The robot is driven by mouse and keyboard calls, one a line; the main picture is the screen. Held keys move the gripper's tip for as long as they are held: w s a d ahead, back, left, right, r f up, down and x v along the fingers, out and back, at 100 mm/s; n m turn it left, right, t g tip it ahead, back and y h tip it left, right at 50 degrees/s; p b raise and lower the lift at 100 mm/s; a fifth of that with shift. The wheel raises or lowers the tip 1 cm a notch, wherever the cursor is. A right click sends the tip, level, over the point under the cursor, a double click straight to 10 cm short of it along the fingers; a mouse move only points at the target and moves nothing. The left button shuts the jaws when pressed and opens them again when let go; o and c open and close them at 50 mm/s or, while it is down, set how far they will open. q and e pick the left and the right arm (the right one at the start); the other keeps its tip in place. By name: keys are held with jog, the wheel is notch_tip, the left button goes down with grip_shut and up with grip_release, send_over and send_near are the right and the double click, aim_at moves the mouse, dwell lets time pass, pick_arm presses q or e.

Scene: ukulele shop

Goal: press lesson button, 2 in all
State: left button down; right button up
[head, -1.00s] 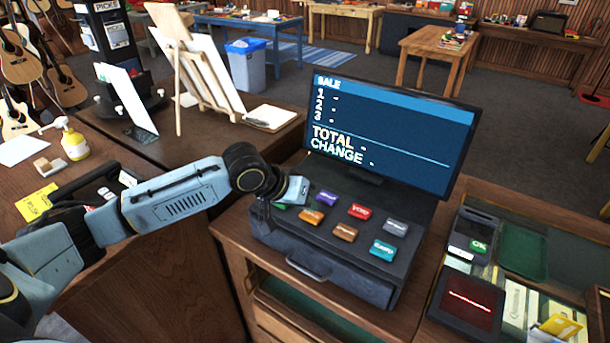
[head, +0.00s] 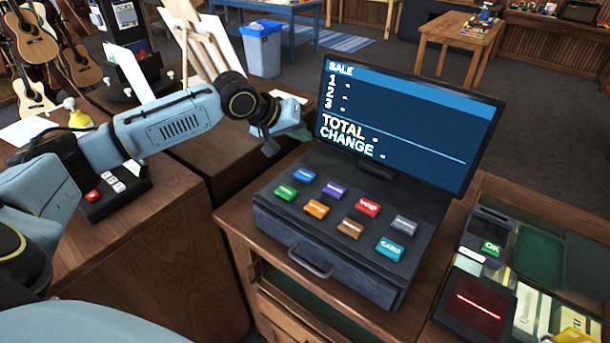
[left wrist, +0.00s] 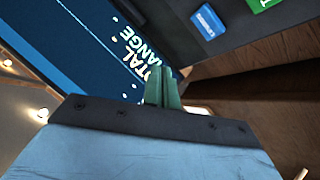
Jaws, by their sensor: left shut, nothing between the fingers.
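The sale register (head: 330,250) has two rows of coloured buttons: blue (head: 305,175), purple (head: 334,190), red VOID (head: 368,206), grey (head: 403,225), green (head: 286,192), orange (head: 317,208), brown (head: 350,228) and teal CARD (head: 389,248). Most labels are too small to read, so I cannot tell which is lesson. The screen (head: 410,115) shows dashes beside 1, 2, 3, TOTAL and CHANGE. My left gripper (head: 303,133) is shut and empty, above and behind the blue button, near the screen's left edge. Its green fingers (left wrist: 163,88) are together in the left wrist view. My right gripper is out of view.
A card terminal (head: 488,232) and a dark pad with a red line (head: 478,302) sit right of the register. A drawer handle (head: 310,262) sticks out in front. A small device with red and white keys (head: 112,190) lies on the left counter.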

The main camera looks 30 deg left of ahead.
pick_arm(q)
jog(key=b, duration=0.8)
send_over(301, 176)
notch_tip(301, 176, down, 8)
jog(key=shift+r, duration=0.25)
jog(key=shift+f, duration=0.4)
dwell(0.9)
jog(key=shift+f+p, duration=0.4)
jog(key=shift+p, duration=0.1)
jog(key=shift+f, duration=0.55)
dwell(0.8)
jog(key=shift+r+p, duration=0.95)
jog(key=shift+p, duration=0.45)
